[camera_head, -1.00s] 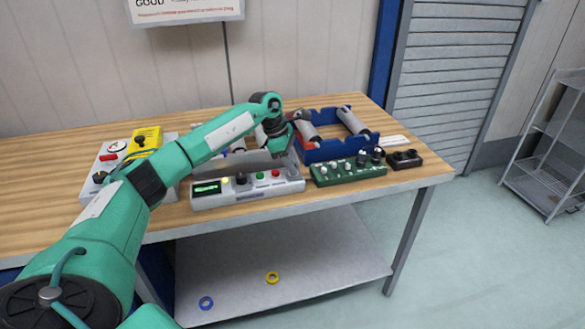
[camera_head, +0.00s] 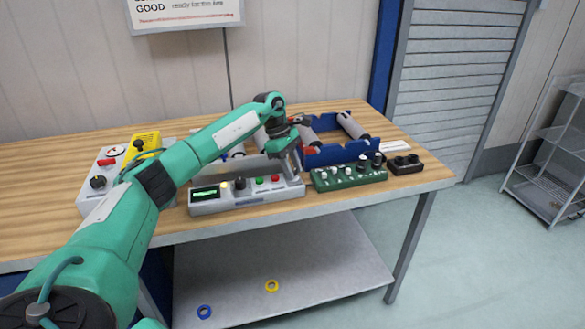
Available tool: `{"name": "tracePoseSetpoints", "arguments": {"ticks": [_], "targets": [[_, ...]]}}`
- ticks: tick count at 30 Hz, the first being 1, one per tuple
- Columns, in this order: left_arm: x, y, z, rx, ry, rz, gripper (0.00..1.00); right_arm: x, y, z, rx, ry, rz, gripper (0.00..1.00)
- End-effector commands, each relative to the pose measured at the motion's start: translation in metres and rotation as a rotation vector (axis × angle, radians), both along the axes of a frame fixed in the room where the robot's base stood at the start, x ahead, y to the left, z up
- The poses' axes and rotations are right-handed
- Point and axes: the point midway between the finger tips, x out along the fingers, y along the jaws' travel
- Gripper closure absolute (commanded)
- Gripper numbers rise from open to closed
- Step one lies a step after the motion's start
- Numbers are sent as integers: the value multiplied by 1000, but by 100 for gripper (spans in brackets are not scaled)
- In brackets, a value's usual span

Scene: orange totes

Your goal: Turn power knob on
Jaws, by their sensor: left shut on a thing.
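A light grey control panel (camera_head: 225,207) stands near the table's front edge. It has a lit green display (camera_head: 205,192), a small yellow light, a dark knob (camera_head: 240,184), a green button (camera_head: 260,181) and a red button (camera_head: 275,178). My left gripper (camera_head: 294,168) reaches down at the panel's right end, right of the red button. It is shut on what seems to be the power knob, which the fingers hide. My right gripper is not in view.
A green board with several knobs (camera_head: 348,178) stands close on the right, with a black box (camera_head: 404,164) beyond it. A blue frame with grey rollers (camera_head: 338,151) is behind. A grey box with a yellow part (camera_head: 104,164) stands left. A lower shelf (camera_head: 330,265) holds two rings.

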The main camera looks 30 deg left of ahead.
Motion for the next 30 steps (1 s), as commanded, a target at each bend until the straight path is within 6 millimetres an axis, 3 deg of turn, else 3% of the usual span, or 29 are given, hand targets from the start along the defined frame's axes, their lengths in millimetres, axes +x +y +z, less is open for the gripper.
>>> {"name": "tracePoseSetpoints", "arguments": {"ticks": [3,4,7,16,20,30], "targets": [[0,1,1,0,-2,1,92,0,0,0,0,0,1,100],[0,1,1,0,-2,1,67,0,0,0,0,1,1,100],[0,1,1,0,-2,1,48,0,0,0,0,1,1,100],[0,1,1,0,-2,1,47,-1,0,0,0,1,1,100],[0,5,10,0,-2,2,47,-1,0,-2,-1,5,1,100],[-1,33,78,0,-6,2,47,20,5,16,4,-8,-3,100]]}}
